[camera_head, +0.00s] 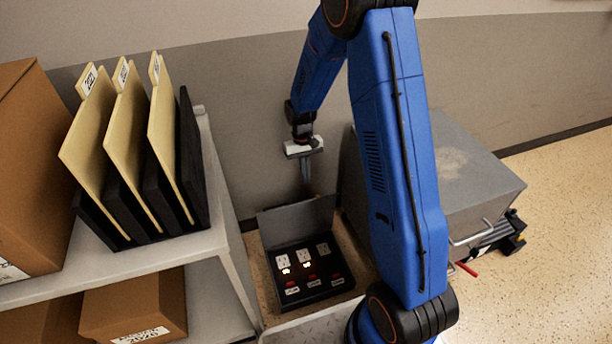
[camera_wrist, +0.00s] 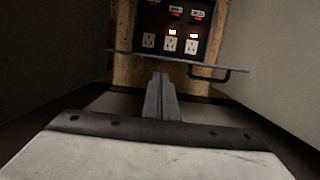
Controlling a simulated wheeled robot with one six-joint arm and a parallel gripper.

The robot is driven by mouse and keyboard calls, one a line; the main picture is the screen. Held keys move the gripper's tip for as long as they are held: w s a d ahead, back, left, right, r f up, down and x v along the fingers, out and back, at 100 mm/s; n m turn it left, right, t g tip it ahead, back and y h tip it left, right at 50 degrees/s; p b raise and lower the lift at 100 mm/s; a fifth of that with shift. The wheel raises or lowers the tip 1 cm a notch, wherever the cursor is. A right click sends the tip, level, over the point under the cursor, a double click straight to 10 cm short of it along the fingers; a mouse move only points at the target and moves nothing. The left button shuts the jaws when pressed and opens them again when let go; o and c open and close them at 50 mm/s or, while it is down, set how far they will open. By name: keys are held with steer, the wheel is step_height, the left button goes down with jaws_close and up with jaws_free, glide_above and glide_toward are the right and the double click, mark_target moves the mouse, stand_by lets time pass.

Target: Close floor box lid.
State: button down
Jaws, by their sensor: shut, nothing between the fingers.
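The floor box (camera_head: 308,272) is a black box with several outlets and red switches, set in the floor between the shelf and a grey cabinet. Its lid (camera_head: 296,219) stands raised along the box's far edge, so the inside shows. In the wrist view the lid (camera_wrist: 180,62) appears nearly edge-on with a dark handle (camera_wrist: 222,75), and the box (camera_wrist: 172,30) lies beyond it. My gripper (camera_head: 307,185) points down above and behind the raised lid. Its fingers (camera_wrist: 161,80) are together and empty. I cannot tell whether the fingertips touch the lid.
A shelf (camera_head: 222,205) with a folder rack (camera_head: 190,160) and cardboard boxes (camera_head: 135,305) stands on the left. A grey metal cabinet (camera_head: 475,175) with a handle stands on the right. The wall is close behind. Open floor (camera_head: 560,220) lies at the far right.

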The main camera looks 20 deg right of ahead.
step_height(320, 180, down, 7)
steer(key=s, duration=0.1)
steer(key=shift+s, duration=0.25)
steer(key=shift+s+f, duration=0.1)
stand_by(0.3)
